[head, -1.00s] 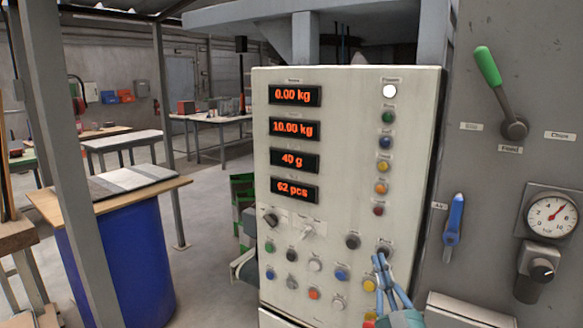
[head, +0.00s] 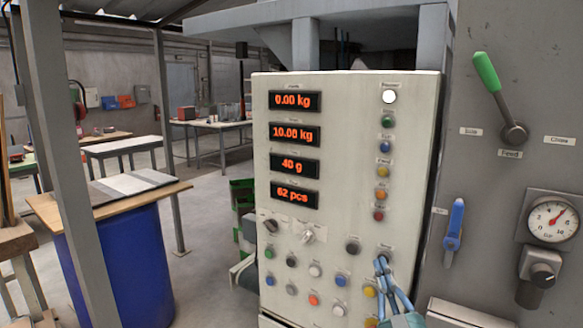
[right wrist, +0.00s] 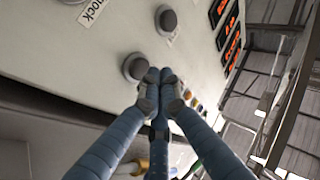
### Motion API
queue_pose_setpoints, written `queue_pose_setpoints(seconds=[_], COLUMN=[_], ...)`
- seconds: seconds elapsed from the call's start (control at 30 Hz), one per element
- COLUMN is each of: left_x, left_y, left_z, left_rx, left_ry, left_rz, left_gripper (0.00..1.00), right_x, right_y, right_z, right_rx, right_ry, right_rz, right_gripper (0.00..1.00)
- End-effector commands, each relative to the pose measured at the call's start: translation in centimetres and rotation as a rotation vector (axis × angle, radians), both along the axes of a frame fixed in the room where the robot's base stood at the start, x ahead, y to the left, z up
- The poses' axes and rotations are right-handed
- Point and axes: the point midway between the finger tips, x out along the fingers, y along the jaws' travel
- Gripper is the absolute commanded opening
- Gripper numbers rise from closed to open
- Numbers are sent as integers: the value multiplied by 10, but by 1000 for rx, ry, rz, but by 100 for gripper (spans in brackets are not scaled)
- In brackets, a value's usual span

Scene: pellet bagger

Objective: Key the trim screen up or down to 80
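The control cabinet (head: 335,225) carries a column of orange displays. They read 0.00 kg, 10.00 kg, 40 g and 62 pcs from top to bottom; their labels are too blurred to read surely. The display in grams (head: 294,166) shows 40 g. My right gripper (head: 381,264) is at the lower right of the panel, just below a dark grey button (head: 385,249). In the right wrist view its fingertips (right wrist: 160,84) are together and empty, close beside a round grey button (right wrist: 136,67); I cannot tell if they touch it. My left gripper is out of view.
Other coloured buttons (head: 341,280) surround the gripper on the panel. Right of the cabinet are a green-handled lever (head: 487,72), a blue valve handle (head: 455,218) and a pressure gauge (head: 553,221). A blue drum (head: 137,260) stands left.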

Motion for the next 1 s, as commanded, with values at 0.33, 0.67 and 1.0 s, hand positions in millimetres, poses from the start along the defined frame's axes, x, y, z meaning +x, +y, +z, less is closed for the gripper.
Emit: queue_pose_setpoints(seconds=[0.33,0.67,1.0], left_x=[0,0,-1], left_y=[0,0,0], left_z=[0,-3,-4], left_rx=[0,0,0], left_ry=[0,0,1], left_rz=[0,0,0], left_gripper=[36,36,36], right_x=[0,4,7], right_y=[0,-2,-5], right_z=[0,-1,0], right_rx=[0,-1,1], right_ry=[0,0,0], right_rz=[0,0,0], right_gripper=[0,0,0])
